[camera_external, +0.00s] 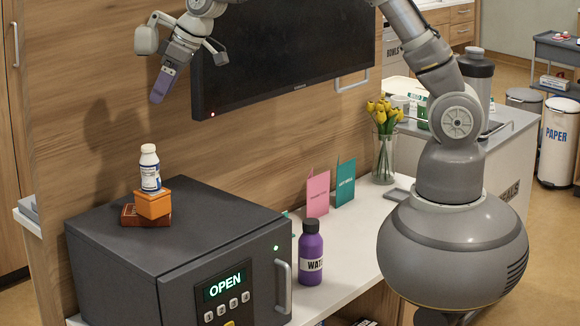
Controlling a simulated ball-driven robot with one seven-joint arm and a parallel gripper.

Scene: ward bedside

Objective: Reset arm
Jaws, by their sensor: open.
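My arm reaches across the top of the picture from the right, with its end at the upper left. My gripper (181,47) hangs high above the dark grey box, in front of the wood wall panel. Its two sides are spread apart, and it touches nothing below. A purple-grey slab-like piece (163,82) points down from between them; I cannot tell whether it is part of the gripper.
A white bottle (150,168) stands on an orange block (153,204) on the dark grey box (180,235), whose display reads OPEN. A purple bottle (311,254), pink card (317,193) and flower vase (384,150) stand on the counter. A black screen (290,55) hangs behind.

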